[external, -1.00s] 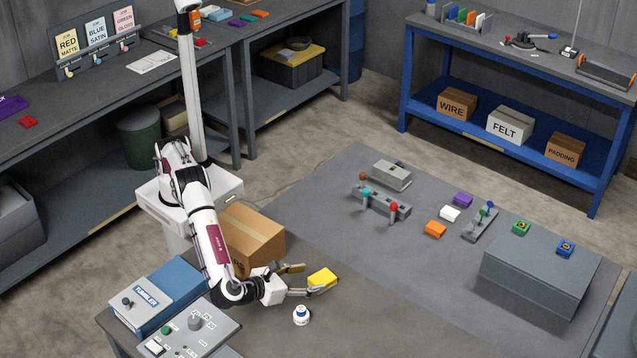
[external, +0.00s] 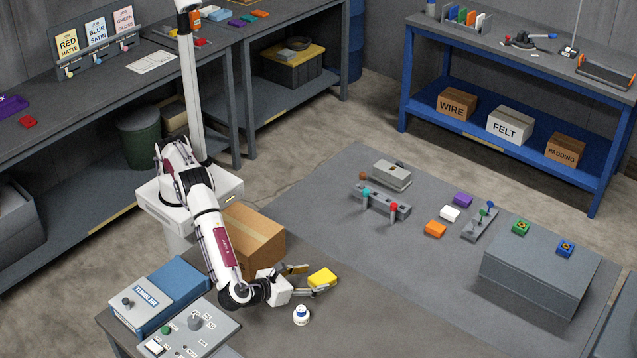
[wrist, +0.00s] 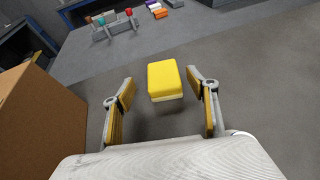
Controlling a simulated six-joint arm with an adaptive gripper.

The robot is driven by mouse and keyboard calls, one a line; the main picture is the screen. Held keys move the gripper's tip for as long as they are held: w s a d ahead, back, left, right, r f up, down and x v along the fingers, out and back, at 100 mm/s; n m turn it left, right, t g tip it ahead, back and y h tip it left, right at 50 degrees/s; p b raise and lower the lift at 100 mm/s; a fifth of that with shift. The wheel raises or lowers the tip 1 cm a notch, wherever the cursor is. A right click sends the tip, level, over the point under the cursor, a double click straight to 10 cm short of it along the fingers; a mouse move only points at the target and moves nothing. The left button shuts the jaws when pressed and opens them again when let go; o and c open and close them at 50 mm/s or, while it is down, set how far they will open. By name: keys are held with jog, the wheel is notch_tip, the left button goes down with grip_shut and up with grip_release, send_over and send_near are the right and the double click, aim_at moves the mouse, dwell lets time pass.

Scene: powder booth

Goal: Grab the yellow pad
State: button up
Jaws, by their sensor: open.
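The yellow pad (external: 322,278) lies on the grey table just in front of my gripper. In the wrist view the yellow pad (wrist: 165,80) is a rounded block with a paler lower edge. My gripper (external: 305,279) is open, its two fingers spread. In the wrist view my gripper (wrist: 163,97) has one finger on each side of the pad's near end, with gaps on both sides. Most of the pad lies beyond the fingertips. No contact shows.
A cardboard box (external: 252,240) stands close to the left of my gripper, also large in the wrist view (wrist: 38,125). Orange (external: 435,229), white (external: 450,214) and purple (external: 463,200) pads lie farther right. Open table lies between.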

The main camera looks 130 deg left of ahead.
aim_at(322, 277)
jog(key=shift+a, duration=0.15)
jog(key=shift+w+x, duration=0.1)
jog(key=shift+x, duration=1.15)
jog(key=shift+w+x, duration=0.15)
jog(key=shift+x, duration=1.1)
jog(key=c, duration=1.2)
